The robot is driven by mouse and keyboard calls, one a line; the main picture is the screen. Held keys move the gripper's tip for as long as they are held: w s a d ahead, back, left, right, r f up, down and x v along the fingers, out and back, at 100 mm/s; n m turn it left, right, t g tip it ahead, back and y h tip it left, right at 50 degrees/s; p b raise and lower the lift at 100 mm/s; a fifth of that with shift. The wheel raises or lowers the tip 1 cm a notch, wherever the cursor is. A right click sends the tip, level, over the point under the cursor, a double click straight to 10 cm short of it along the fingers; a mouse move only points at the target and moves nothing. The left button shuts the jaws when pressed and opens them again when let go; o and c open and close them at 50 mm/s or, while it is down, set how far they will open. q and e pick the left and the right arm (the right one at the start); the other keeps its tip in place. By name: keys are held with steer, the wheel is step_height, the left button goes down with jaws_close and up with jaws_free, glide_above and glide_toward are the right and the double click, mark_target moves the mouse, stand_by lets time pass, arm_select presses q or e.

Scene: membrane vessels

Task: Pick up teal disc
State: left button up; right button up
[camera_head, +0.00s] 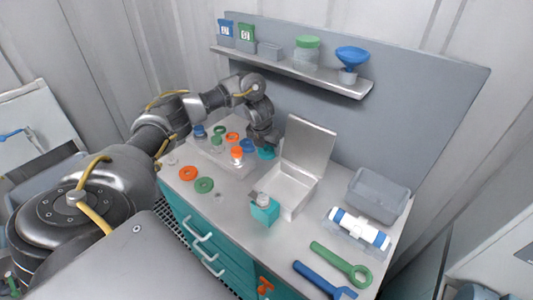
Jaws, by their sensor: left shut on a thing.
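My left gripper (264,145) reaches down over the back of the bench, to the left of the open grey box's raised lid. It is shut on the teal disc (267,153), which shows just below the fingertips. I cannot tell whether the disc is clear of the surface under it. My right gripper is not in view.
An open metal box (284,190) stands right of the gripper, its lid (307,146) raised. Orange (188,173) and green (204,185) rings lie at the bench's left. A shelf hangs above.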

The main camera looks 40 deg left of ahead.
arm_select(q)
steer(key=s+d+r+p, duration=0.4)
steer(key=s+d+r, duration=0.2)
steer(key=s+r, duration=0.4)
steer(key=s, duration=0.2)
steer(key=shift+s+r, duration=0.2)
steer(key=shift+s, duration=0.2)
